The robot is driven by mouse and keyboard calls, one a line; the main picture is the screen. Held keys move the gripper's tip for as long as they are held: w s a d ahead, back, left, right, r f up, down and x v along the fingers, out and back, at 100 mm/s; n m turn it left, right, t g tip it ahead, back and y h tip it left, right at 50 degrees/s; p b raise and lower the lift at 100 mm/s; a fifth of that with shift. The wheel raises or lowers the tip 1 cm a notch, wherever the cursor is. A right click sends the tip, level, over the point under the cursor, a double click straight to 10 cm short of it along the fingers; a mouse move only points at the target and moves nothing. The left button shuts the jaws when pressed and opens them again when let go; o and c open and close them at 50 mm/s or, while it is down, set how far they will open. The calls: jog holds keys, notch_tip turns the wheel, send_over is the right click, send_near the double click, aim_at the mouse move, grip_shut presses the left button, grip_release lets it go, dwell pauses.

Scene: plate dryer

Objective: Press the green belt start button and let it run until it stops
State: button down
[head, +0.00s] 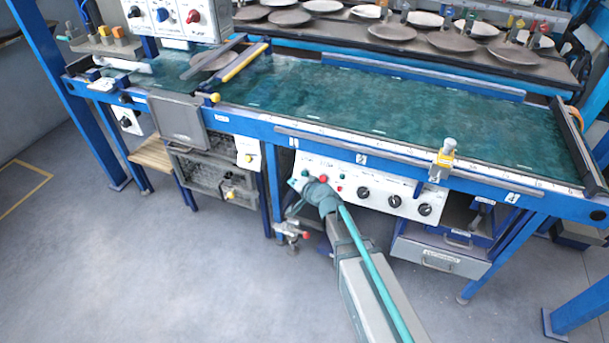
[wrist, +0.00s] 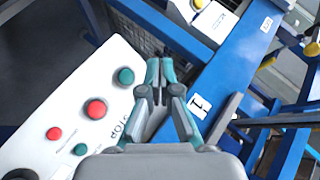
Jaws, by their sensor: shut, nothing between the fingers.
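A white control panel (head: 380,192) hangs under the belt's front rail. In the wrist view, a larger green button (wrist: 125,76) sits near the panel's edge, with a larger red button (wrist: 96,108) beside it. A smaller red button (wrist: 54,133) and a smaller green button (wrist: 80,149) lie farther left and lower. My gripper (wrist: 160,68) is shut and empty. In that picture its fingertips are just right of the larger green button, by the panel edge. I cannot tell their distance from the panel. In the head view my gripper covers the panel's left part. The green belt (head: 400,105) lies above.
Blue rail and frame (wrist: 200,100) run close on the gripper's right in the wrist view. Several black knobs (head: 394,200) are on the panel's right. A drawer (head: 440,258) sits below right. Plates (head: 393,32) stand behind the belt. The floor (head: 160,270) at front left is clear.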

aim_at(305, 174)
jog(key=w+d+f+b, duration=0.2)
jog(key=w+f+b, duration=0.1)
jog(key=w, duration=0.4)
jog(key=shift+d+f, duration=0.2)
jog(key=shift+f, duration=0.5)
jog(key=shift+w, duration=0.15)
dwell(0.9)
jog(key=shift+w+d+f+b, duration=0.1)
jog(key=shift+w+f+b, duration=0.15)
jog(key=shift+b, duration=0.35)
